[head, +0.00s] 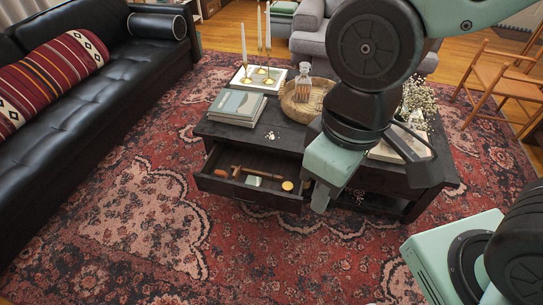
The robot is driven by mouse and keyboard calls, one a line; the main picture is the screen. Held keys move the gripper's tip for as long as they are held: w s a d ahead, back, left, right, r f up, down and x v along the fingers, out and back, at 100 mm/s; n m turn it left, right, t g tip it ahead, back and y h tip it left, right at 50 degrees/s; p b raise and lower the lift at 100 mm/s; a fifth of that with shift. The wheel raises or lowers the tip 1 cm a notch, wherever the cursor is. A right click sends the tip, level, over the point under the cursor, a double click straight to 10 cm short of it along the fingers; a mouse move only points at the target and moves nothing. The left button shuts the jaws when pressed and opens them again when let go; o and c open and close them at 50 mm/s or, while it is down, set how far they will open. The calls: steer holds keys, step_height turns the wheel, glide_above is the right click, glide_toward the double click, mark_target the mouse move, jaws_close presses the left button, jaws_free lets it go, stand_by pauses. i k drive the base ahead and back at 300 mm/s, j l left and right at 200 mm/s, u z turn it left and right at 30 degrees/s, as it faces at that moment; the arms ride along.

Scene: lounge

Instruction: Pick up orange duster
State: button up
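The drawer (240,191) of the dark coffee table is pulled open. In it lie a small orange-brown piece (221,172), a longer brown handled object (258,175), a pale green block (253,181) and a round yellow-orange piece (287,186). I cannot tell for certain which is the orange duster; they are small in this view. My gripper (320,198) points down just right of the open drawer in the picture, in front of the table. It appears to hold nothing. Its fingers overlap from this angle, so their opening is hidden.
The coffee table top (285,137) carries books (237,106), a round tray (310,97) with a glass decanter (303,82), and candles (268,40). A black sofa (95,100) is at left, a wooden chair (505,80) at right. The patterned rug (150,230) in front is clear.

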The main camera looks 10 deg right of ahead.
mark_target(218, 174)
steer(key=i+u, duration=0.15)
steer(key=u, duration=0.6)
steer(key=i+l+u, duration=0.6)
steer(key=i+l, duration=0.6)
steer(key=l, duration=0.1)
